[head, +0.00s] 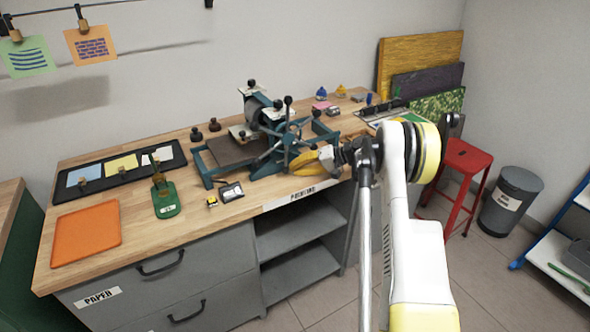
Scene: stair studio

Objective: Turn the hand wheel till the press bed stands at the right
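The teal-framed printing press stands on the wooden workbench in the head view. Its flat dark press bed (232,150) shows at the left end of the frame, left of the roller. The hand wheel (287,128), with dark spokes ending in round knobs, is on the press's near side. My gripper (322,159) is at the right of the wheel, close to its lower right spokes. A yellow curved part (303,161) shows between them; I cannot tell what it belongs to. The fingertips are small and partly hidden, so their opening and any contact with a spoke are unclear.
An orange mat (86,234), a green stand (166,199) and a black tray (70,193) with paper lie on the bench's left. A red stool (462,160) and grey bin (511,200) stand at right. Open shelves (300,239) are below the press.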

